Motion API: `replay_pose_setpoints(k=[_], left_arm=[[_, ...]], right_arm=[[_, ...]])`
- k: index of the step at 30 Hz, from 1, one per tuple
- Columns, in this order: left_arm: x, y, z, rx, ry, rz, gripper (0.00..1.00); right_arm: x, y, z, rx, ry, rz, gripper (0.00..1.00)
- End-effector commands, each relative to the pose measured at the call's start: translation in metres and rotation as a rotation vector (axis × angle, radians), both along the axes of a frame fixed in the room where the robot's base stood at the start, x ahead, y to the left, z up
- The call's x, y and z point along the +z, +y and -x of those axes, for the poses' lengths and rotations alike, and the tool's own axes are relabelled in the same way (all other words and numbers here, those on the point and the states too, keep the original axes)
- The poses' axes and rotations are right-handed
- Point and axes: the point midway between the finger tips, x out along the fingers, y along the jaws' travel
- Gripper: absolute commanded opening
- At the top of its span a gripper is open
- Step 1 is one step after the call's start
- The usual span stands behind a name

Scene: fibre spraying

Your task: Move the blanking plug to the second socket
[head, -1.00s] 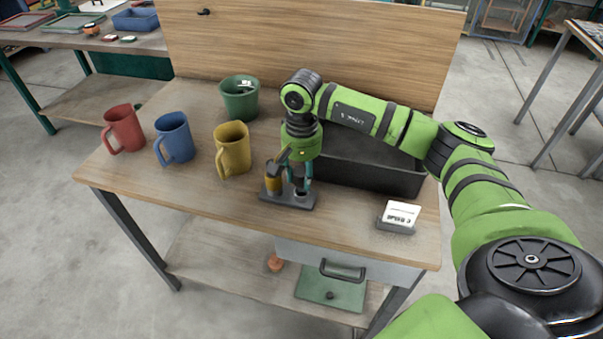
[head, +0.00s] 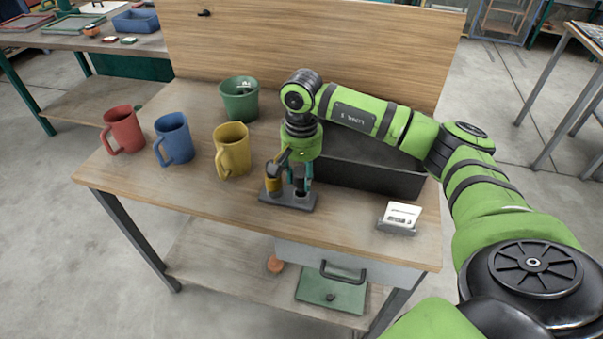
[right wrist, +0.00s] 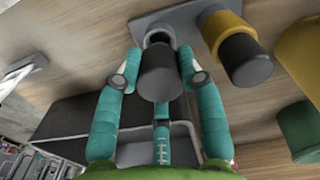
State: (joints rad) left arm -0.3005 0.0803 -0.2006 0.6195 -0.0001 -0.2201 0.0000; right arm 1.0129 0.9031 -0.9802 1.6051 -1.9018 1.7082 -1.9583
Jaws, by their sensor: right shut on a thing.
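The dark grey blanking plug (right wrist: 160,76) is between the teal fingers of my right gripper, which is shut on it. In the right wrist view the plug is in line with a grey ringed socket (right wrist: 158,35) and covers part of it. I cannot tell how deep the plug sits. The grey socket block (head: 270,199) stands near the table's front edge, and my right gripper (head: 300,181) points down over its right end. A yellow cylinder with a dark top (right wrist: 238,52) stands upright in the block's left end (head: 273,181). My left gripper is not in view.
A dark open bin (head: 370,178) stands right behind my right gripper. A white card on a stand (head: 401,215) is at the right front. Yellow (head: 231,152), blue (head: 174,140), red (head: 123,130) and green (head: 239,100) mugs stand to the left. A wooden panel (head: 250,45) closes the back.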

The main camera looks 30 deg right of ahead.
Motion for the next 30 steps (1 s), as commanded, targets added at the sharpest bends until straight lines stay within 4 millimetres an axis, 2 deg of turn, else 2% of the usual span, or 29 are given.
replay_pose_setpoints(k=[30], left_arm=[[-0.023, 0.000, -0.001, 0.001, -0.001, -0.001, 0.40]], right_arm=[[-0.024, 0.000, 0.000, 0.000, -0.001, 0.001, 0.04]])
